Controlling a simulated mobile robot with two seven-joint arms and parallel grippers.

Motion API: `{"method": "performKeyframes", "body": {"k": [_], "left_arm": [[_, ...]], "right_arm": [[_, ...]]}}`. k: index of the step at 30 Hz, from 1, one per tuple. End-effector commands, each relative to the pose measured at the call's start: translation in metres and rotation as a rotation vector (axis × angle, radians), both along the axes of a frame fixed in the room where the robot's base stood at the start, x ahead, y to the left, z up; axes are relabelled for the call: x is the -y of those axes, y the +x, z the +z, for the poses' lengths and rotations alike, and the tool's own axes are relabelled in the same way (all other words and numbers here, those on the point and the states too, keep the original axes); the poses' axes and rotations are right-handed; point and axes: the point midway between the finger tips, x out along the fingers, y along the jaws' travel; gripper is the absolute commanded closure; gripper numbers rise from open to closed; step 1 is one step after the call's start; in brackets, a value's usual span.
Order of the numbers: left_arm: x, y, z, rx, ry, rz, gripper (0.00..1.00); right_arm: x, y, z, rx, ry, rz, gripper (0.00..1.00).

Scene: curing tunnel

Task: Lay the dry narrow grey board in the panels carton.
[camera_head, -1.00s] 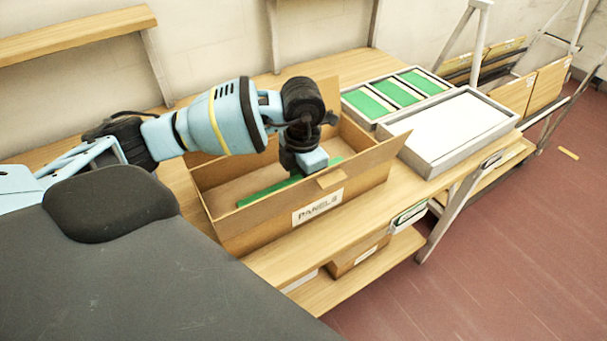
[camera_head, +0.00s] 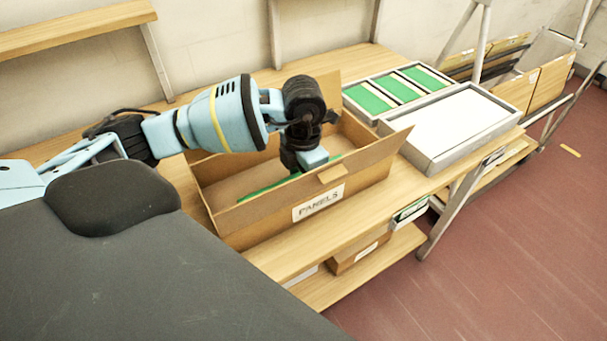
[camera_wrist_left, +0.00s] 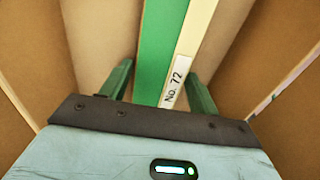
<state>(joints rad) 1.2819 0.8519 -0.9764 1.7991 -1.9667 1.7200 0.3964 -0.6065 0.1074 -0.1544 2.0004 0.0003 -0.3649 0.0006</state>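The panels carton (camera_head: 345,190) stands open on the bench, with a white "PANELS" label on its front wall. A long narrow board (camera_head: 265,188) with a green face lies low inside it, partly hidden by the front wall. In the left wrist view the board (camera_wrist_left: 160,45) shows a cream side strip and a "No. 72" label; I see no grey on it. My left gripper reaches down into the carton over the board. Its fingers (camera_wrist_left: 158,80) stand either side of the board, with a visible gap on the left. My right gripper is not in view.
Behind and right of the carton are a tray with green panels (camera_head: 405,82) and a grey-rimmed tray (camera_head: 432,168) with a white surface. Boards stand in a rack (camera_head: 550,85) at the far right. A smaller box (camera_head: 358,255) sits on the lower shelf.

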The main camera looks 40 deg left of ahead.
Motion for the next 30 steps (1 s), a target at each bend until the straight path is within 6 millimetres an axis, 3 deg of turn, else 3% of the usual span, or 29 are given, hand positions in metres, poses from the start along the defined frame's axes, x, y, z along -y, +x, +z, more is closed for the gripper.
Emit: {"method": "performKeyframes", "body": {"k": [4, 14, 30], "left_arm": [[0.0, 0.0, 0.0, 0.001, 0.0, 0.0, 0.21], [0.0, 0.0, 0.004, 0.002, -0.001, 0.0, 0.21], [0.0, 0.0, 0.075, 0.002, -0.001, -0.001, 0.21]], "right_arm": [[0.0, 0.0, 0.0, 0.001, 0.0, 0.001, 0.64], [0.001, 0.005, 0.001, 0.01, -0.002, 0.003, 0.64], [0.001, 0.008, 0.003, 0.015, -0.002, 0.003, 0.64]]}}
